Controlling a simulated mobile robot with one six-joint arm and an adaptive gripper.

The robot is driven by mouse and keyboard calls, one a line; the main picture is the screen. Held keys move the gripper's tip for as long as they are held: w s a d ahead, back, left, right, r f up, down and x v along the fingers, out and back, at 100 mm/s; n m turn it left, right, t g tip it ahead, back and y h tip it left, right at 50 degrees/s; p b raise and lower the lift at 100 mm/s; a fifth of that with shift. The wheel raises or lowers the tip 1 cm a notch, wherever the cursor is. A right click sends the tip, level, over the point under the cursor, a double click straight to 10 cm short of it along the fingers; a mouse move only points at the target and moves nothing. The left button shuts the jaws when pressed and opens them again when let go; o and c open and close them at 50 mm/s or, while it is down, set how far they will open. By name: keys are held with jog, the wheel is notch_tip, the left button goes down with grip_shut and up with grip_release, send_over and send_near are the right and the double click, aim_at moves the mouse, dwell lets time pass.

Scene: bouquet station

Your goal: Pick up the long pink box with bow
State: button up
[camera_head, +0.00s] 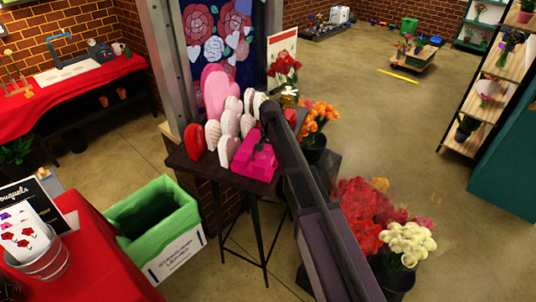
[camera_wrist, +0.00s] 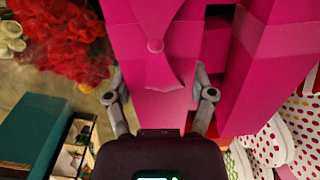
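The long pink box with bow (camera_wrist: 165,95) lies across the upper middle of the wrist view, its bow and round knot facing the camera. My gripper (camera_wrist: 160,80) has its two fingers wide apart, one by each long side of this box. Whether the fingertips touch its sides I cannot tell. In the head view, a cluster of magenta boxes (camera_head: 254,160) lies at the front of a small dark table; which one has the bow is unclear there. My gripper's fingers are hidden behind my arm in the head view.
Another pink box (camera_wrist: 265,75) lies close to the right. Heart-shaped boxes (camera_head: 218,92) crowd the dark table (camera_head: 205,167) behind. Flower buckets (camera_head: 397,277) stand on the right. A green-lined bin (camera_head: 150,215) stands at lower left.

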aim_at(271, 150)
jog(key=c, duration=0.3)
jog(key=shift+r, duration=0.1)
notch_tip(271, 150, up, 3)
jog(key=p, duration=0.3)
jog(key=shift+r+p, duration=0.2)
jog(key=shift+p, duration=0.1)
jog(key=shift+s+d+r, duration=0.1)
jog(key=shift+d+r, duration=0.05)
jog(key=shift+d, duration=0.15)
jog(key=s+d+r+p, duration=0.1)
jog(key=s+d, duration=0.2)
jog(key=d, duration=1.2)
